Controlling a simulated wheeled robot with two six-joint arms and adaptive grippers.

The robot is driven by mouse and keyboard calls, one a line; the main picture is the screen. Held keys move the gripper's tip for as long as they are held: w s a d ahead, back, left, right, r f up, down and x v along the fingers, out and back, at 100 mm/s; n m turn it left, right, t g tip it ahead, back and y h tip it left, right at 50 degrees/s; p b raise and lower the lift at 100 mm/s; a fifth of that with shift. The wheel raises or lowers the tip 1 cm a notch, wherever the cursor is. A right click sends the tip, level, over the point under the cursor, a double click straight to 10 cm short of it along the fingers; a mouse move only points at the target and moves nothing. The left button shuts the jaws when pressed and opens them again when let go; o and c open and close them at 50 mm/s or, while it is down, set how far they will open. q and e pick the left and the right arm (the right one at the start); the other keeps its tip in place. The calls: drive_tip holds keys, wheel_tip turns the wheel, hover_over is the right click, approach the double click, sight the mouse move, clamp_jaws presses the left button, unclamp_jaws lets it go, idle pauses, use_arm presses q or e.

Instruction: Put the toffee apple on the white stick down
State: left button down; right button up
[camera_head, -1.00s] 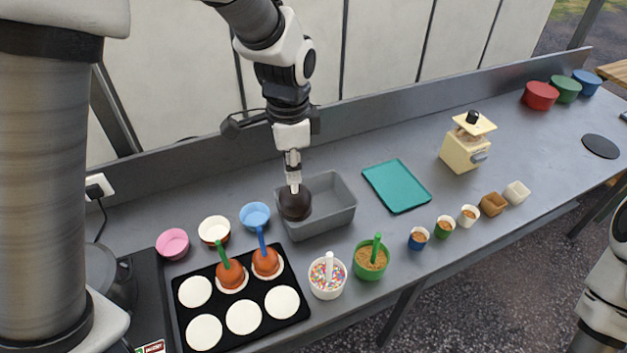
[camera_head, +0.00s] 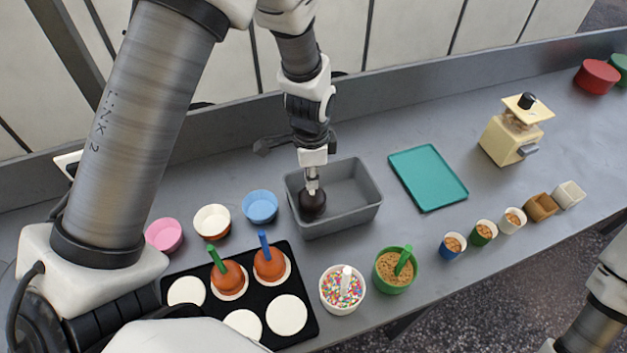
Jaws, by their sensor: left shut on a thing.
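The toffee apple on the white stick (camera_head: 313,205) is coated dark brown. It hangs upright, low inside the left end of the grey bin (camera_head: 352,224). My left gripper (camera_head: 312,178) is above it, shut on its stick, which the fingers mostly hide. I cannot tell whether the apple touches the bin floor. Two orange-brown toffee apples, one with a green stick (camera_head: 216,259) and one with a blue stick (camera_head: 264,243), stand on white discs on the black tray (camera_head: 303,318). My right gripper is out of view; only part of that arm shows at the lower right.
Pink (camera_head: 164,234), white (camera_head: 212,221) and blue (camera_head: 260,206) bowls stand left of the bin. A sprinkle cup (camera_head: 342,303) and a green crumb cup (camera_head: 391,283) stand in front. A teal tray (camera_head: 428,177) and a cream grinder (camera_head: 506,140) are to the right. My left arm hides part of the black tray.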

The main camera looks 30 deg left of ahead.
use_arm(q)
wheel_tip(320, 180, down, 2)
drive_tip(key=shift+w+f, duration=0.15)
drive_tip(key=shift+f, duration=0.1)
drive_tip(key=c, duration=1.6)
unclamp_jaws()
drive_tip(key=shift+f, duration=0.15)
drive_tip(key=o, duration=0.4)
